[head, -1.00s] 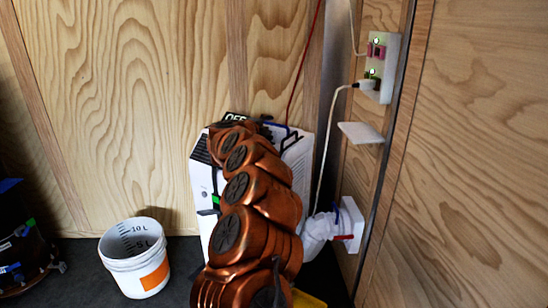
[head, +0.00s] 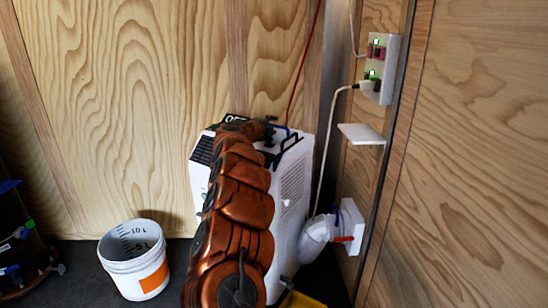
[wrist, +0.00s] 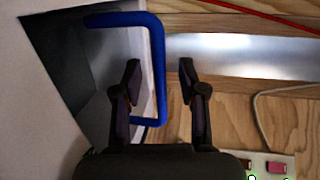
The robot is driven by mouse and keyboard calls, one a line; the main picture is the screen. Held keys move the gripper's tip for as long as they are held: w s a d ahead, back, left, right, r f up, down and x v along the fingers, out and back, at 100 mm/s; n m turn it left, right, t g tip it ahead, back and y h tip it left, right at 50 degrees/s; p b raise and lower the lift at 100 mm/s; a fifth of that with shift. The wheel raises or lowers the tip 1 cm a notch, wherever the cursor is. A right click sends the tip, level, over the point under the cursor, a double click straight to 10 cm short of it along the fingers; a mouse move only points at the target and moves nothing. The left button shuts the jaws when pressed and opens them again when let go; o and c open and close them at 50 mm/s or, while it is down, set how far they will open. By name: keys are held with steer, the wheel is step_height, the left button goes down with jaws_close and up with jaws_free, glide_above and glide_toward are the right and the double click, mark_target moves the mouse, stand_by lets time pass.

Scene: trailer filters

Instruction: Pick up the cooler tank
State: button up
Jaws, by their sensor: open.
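A white cooler (head: 291,205) stands on the floor against the back wall in the head view, partly hidden behind my arm. A blue U-shaped handle (wrist: 156,60) shows large in the wrist view, at a dark recess in the white body (wrist: 50,100); I take it as the cooler tank's handle. The tank's body cannot be made out. My gripper (wrist: 160,68) is open, with one finger on each side of the handle's long bar in the picture. No grip on it shows, and the depth between them is unclear. In the head view my gripper is small at the cooler's top.
A white bucket (head: 130,278) stands on the dark floor to the left. A white hose fitting (head: 315,236) joins the cooler's right side to the wall. An outlet panel (head: 380,70) with a white cord and a small shelf (head: 361,134) are on the right wall.

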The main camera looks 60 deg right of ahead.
steer(key=shift+d+f, duration=0.15)
steer(key=shift+d, duration=0.25)
steer(key=shift+w, duration=0.1)
steer(key=shift+c, duration=0.2)
jaws_close()
stand_by(0.4)
